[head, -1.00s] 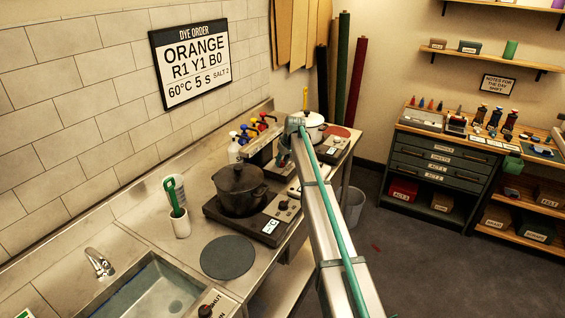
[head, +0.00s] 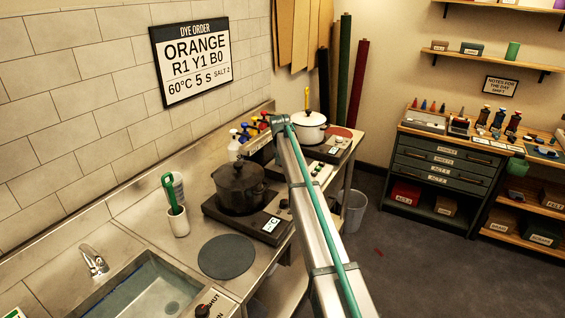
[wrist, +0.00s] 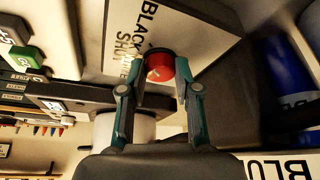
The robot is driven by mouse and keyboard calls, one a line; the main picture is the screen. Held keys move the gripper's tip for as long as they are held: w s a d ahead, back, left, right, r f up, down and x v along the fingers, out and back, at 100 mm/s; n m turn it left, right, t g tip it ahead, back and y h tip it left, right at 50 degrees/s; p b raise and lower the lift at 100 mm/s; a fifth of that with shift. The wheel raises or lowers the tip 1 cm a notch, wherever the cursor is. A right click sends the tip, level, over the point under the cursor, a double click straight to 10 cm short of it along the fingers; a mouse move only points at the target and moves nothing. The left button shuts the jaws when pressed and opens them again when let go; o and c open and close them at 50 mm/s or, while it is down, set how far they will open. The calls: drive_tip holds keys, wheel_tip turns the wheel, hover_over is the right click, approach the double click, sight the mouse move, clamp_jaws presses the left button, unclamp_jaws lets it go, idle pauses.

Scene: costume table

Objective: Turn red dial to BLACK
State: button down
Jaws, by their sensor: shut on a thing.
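The red dial (wrist: 160,62) shows in the wrist view on a white panel (wrist: 207,22) with black lettering, including the word BLACK, which appears turned sideways. My gripper (wrist: 157,78) has its two teal fingers on either side of the dial, shut on it. A small pale mark shows on the dial's face; which label it points at, I cannot tell. In the head view my arm reaches over the counter, and its end hides the gripper and the dial.
On the counter (head: 140,222) a dark pot (head: 239,187) stands on a hot plate, and a white pot (head: 308,127) stands farther back. Coloured-top bottles (head: 250,130) stand by the wall near my arm's end. A dark round mat (head: 226,257) lies in front.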

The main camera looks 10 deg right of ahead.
drive_tip(key=shift+m, duration=0.3)
drive_tip(key=c, duration=0.8)
unclamp_jaws()
drive_tip(key=shift+r, duration=0.1)
drive_tip(key=v, duration=1.2)
drive_tip(key=shift+s+a, duration=0.1)
